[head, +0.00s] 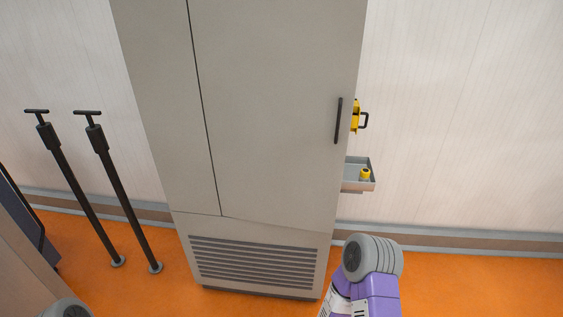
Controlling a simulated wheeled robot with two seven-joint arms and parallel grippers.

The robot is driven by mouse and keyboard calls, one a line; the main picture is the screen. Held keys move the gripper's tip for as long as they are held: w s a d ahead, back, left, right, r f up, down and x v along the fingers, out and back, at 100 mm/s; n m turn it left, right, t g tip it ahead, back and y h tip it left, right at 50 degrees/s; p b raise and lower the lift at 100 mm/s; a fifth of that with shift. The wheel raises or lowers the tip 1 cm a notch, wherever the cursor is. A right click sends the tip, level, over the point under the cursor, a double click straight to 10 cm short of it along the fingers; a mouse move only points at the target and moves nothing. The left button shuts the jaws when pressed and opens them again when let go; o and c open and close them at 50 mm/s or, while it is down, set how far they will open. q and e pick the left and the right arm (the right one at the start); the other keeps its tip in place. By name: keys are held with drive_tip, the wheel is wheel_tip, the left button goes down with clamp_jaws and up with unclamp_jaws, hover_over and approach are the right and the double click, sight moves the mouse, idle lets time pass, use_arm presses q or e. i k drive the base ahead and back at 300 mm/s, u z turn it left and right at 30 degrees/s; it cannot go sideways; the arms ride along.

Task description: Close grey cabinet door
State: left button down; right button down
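The tall grey cabinet (160,120) stands against the wall in the middle of the head view. Its right-hand door (265,110) has a dark vertical handle (338,120) near its right edge. The door's bottom edge slants a little more steeply than that of the left panel, so it looks slightly ajar, but I see no clear gap. My purple and grey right arm is at the lower right, below and right of the door and apart from the handle. A bit of my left arm shows at the bottom left. Neither gripper's fingers are in view.
A vented base panel (255,262) is under the door. A small grey tray (358,187) with a yellow item and a yellow-black fitting (356,116) are right of the cabinet. Two black T-handled poles (125,200) stand left. Orange floor (480,285) is clear at right.

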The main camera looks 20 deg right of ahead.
sight(278, 79)
drive_tip(key=z, duration=0.25)
drive_tip(key=i, duration=1)
drive_tip(key=z, duration=0.6)
